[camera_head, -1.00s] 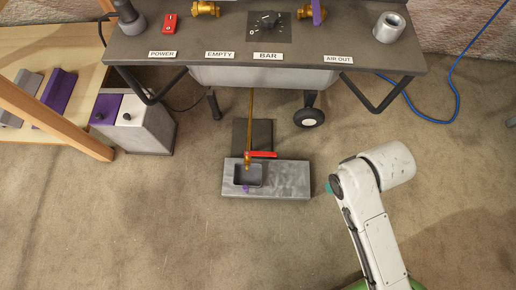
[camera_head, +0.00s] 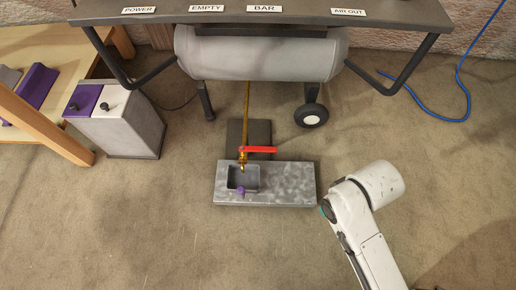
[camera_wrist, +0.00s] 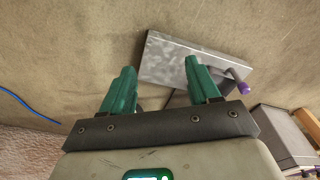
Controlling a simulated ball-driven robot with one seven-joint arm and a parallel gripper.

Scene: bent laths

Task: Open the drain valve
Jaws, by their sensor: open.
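The drain valve (camera_head: 243,160) is a brass fitting at the foot of a thin brass pipe (camera_head: 246,100) that runs down below the grey tank. Its red lever (camera_head: 260,150) lies sideways, pointing right, across the pipe. A grey block (camera_head: 290,185) with a square recess stands below it on the floor, with a small purple piece (camera_head: 241,191) at the recess edge. In the wrist view, my gripper (camera_wrist: 159,68) has its two green fingers apart, with nothing between them. The grey block (camera_wrist: 180,62) shows beyond the fingertips. The red lever cannot be made out there.
The grey tank (camera_head: 260,55) hangs under a labelled bench (camera_head: 390,18) with bent legs and a wheel (camera_head: 311,115). A grey box (camera_head: 125,125) with a purple and white top stands left, by a wooden shelf (camera_head: 45,60). A blue hose (camera_head: 450,117) lies right.

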